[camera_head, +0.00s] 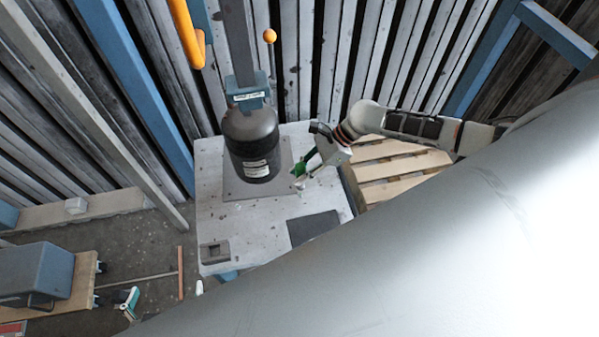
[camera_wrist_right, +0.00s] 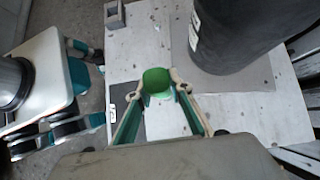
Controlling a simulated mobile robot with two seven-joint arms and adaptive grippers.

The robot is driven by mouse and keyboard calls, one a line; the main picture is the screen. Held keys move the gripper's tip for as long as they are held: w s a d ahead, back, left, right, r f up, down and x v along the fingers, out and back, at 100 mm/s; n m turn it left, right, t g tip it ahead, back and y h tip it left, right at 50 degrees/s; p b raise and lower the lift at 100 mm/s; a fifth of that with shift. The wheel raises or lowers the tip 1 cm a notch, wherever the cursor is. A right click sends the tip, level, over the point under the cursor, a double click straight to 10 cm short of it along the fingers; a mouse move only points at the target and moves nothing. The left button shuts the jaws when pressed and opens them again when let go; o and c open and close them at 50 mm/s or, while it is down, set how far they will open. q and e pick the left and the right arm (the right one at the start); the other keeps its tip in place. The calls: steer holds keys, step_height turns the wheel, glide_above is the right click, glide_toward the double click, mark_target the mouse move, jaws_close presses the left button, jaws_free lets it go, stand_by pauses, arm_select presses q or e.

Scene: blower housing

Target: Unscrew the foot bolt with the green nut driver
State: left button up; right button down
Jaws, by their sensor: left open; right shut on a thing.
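My right gripper (camera_head: 303,172) reaches in from the right above the white table, beside the blower housing. It is shut on the green nut driver (camera_head: 299,169). In the right wrist view, the driver's rounded green end (camera_wrist_right: 156,80) sits between the two fingertips. The dark cylindrical blower housing (camera_head: 250,135) stands upright on a grey plate (camera_head: 236,188); its lower side also shows in the right wrist view (camera_wrist_right: 235,35). I cannot make out the foot bolt. My left gripper (camera_head: 130,301) is at the lower left, away from the table, open and empty.
The white table (camera_head: 225,225) carries a dark flat mat (camera_head: 314,227) and a small grey block with a recess (camera_head: 214,252). A wooden pallet (camera_head: 400,165) lies right of the table. A blue-grey box (camera_head: 38,272) sits far left. Slatted walls stand behind. The table's front middle is clear.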

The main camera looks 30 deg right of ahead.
step_height(320, 180, down, 2)
steer(key=shift+f+b, duration=0.25)
steer(key=shift+b, duration=0.9)
arm_select(q)
steer(key=shift+s+f, duration=0.2)
steer(key=shift+f, duration=0.75)
steer(key=shift+s+f, duration=0.2)
steer(key=shift+f, duration=0.7)
arm_select(e)
steer(key=shift+f, duration=0.55)
arm_select(q)
steer(key=shift+w+r, duration=0.1)
steer(key=shift+r, duration=0.1)
steer(key=shift+r, duration=0.1)
arm_select(e)
steer(key=shift+f, duration=0.35)
arm_select(q)
steer(key=shift+w+r+p, duration=0.1)
steer(key=shift+r+p, duration=0.3)
steer(key=shift+p, duration=0.15)
